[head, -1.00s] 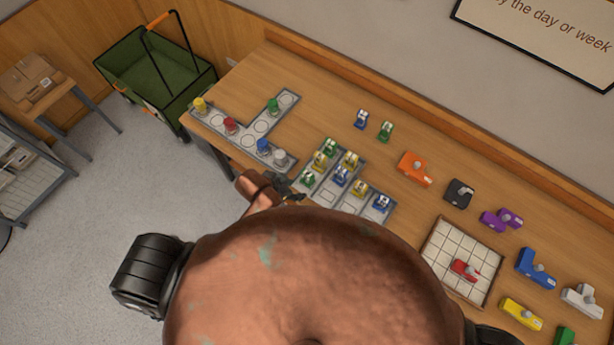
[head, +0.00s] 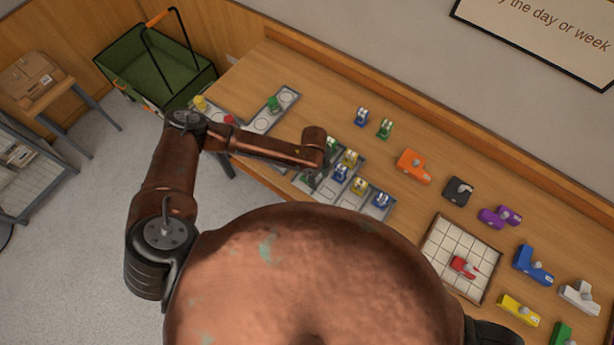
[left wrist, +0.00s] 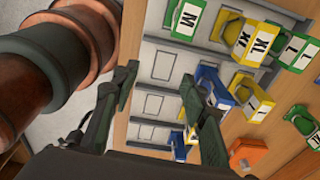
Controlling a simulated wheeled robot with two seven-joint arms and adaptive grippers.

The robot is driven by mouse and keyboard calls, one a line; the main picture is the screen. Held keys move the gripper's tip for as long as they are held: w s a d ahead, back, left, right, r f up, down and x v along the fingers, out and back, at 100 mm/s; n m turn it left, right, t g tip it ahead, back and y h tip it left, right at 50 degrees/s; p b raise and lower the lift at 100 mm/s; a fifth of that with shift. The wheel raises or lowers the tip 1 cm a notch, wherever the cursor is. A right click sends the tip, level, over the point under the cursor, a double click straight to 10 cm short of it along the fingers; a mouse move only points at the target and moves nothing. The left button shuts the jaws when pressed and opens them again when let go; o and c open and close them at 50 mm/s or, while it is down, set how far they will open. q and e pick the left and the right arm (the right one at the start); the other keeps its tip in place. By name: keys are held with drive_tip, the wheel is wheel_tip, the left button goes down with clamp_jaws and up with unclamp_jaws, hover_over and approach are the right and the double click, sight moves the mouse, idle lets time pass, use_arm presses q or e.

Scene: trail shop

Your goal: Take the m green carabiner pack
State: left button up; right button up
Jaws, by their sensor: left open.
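The green carabiner pack marked M (left wrist: 185,17) is at the top of the left wrist view, on the grey rack, beside a yellow XL pack (left wrist: 258,42). A green pack marked L (left wrist: 297,52) is further right. In the head view, one green pack (head: 331,144) shows at the rack's far edge; I cannot read its label, and my arm covers part of the rack. My left gripper (left wrist: 160,80) is open and empty over bare rack slots, apart from the M pack. In the head view it is mostly hidden under my forearm. My right gripper is not in view.
Blue packs (left wrist: 208,82) and another yellow pack (left wrist: 250,97) stand close to the left gripper's right finger. Loose blue (head: 361,117) and green (head: 385,129) packs stand behind the rack. A white gridded tray (head: 437,252) and coloured blocks occupy the table's right side.

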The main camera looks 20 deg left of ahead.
use_arm(q)
drive_tip(key=shift+y, duration=0.6)
drive_tip(key=w+a, duration=0.1)
drive_tip(key=a, duration=0.1)
drive_tip(key=w+a, duration=0.2)
drive_tip(key=a, duration=0.1)
drive_tip(key=shift+w+a+r, duration=0.3)
drive_tip(key=shift+a+r, duration=0.05)
wheel_tip(320, 180, down, 2)
drive_tip(key=shift+f, duration=0.2)
drive_tip(key=f, duration=0.1)
drive_tip(key=f+p, duration=0.1)
drive_tip(key=f, duration=0.3)
drive_tip(key=shift+w+p, duration=0.25)
drive_tip(key=shift+p, duration=0.1)
drive_tip(key=shift+c, duration=0.7)
drive_tip(key=shift+c, duration=0.9)
clamp_jaws()
